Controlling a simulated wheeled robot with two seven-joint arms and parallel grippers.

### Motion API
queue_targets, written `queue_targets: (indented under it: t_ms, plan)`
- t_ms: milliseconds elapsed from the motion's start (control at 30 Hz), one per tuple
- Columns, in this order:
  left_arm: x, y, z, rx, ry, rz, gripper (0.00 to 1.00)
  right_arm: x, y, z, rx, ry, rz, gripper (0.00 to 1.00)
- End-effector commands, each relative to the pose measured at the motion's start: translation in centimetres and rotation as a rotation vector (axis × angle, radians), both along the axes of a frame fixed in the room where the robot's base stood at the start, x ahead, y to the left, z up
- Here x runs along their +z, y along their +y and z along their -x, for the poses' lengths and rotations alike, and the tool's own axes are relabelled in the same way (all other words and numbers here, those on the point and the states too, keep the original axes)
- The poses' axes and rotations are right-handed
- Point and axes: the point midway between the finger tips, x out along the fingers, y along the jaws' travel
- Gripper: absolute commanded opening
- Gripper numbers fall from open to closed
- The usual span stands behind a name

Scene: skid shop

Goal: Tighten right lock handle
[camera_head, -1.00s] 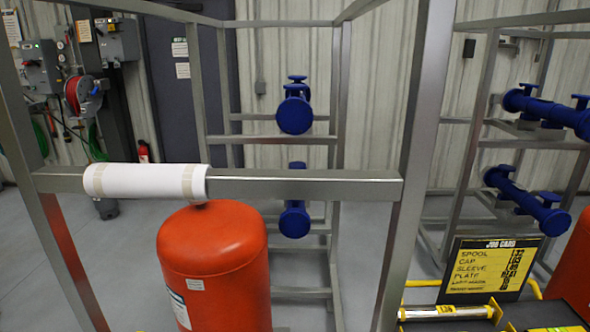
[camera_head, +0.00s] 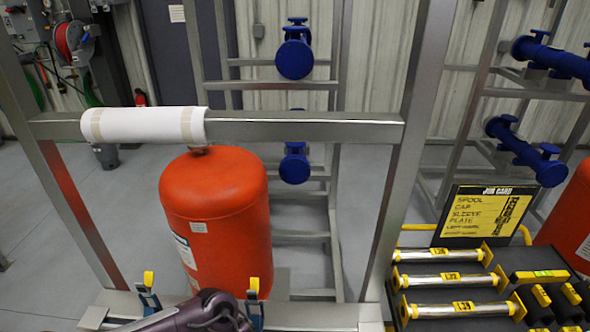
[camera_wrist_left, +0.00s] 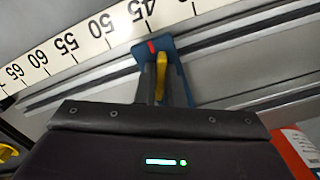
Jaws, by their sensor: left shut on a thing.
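Two blue lock clamps with yellow handles stand on the grey rail at the bottom of the head view. The left lock handle (camera_head: 148,279) is upright. The right lock handle (camera_head: 253,286) is also upright, beside my dark left arm. In the left wrist view, my left gripper (camera_wrist_left: 163,85) is at a blue clamp (camera_wrist_left: 178,52) and shut on its yellow handle (camera_wrist_left: 188,82). I take this to be the right lock handle. The grip's far side is hidden. My right gripper is in neither view.
A white sleeve (camera_head: 140,124) sits on the horizontal frame bar (camera_head: 310,127). A red cylinder (camera_head: 215,220) stands behind the rail. A measuring scale (camera_wrist_left: 85,40) runs along the rail.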

Motion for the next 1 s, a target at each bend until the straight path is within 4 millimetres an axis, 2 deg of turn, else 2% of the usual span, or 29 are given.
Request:
queue_targets:
  t_ms: [167,467,733,1000]
  plan:
    - [-0.03,0.02,0.01,-0.145,0.0,0.0,0.0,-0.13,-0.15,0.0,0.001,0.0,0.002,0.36]
    - [-0.03,0.02,0.02,-0.167,0.001,0.0,0.0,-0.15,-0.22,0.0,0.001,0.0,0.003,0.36]
    - [-0.11,0.07,0.05,-0.431,0.001,-0.002,0.0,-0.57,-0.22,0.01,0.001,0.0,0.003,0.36]
    - [-0.06,0.09,0.08,-0.453,0.001,-0.002,0.0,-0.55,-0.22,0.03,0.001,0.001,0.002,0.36]
